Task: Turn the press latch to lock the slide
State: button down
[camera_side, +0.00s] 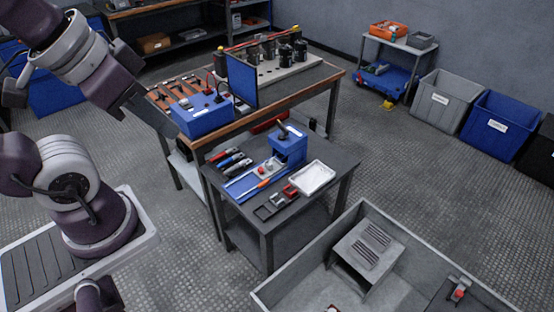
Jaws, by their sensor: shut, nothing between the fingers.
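The blue press (289,148) stands on the small dark table. A dark handle (282,132) with a yellowish part sits on its top; I cannot tell whether this is the latch or how it is turned. A blue slide-like base (245,184) extends from the press toward the front left, with red and orange parts on it. The slide's exact position is too small to tell.
A white tray (313,178) lies right of the press, and several hand tools (232,160) lie left. The workbench behind holds a blue box (202,118), an upright blue panel (242,80) and several dark cylinders. A grey walled bin (310,272) stands front right.

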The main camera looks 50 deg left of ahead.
dwell(0.3)
jog(key=c, duration=1.9)
grip_release()
jog(key=shift+w, duration=0.1)
jog(key=shift+o, duration=1)
jog(key=w+a+g, duration=0.1)
jog(key=w+a, duration=0.1)
jog(key=w, duration=0.9)
jog(key=shift+r, duration=0.35)
jog(key=g, duration=0.5)
send_over(264, 182)
notch_tip(264, 182, down, 41)
jog(key=shift+f, duration=4.3)
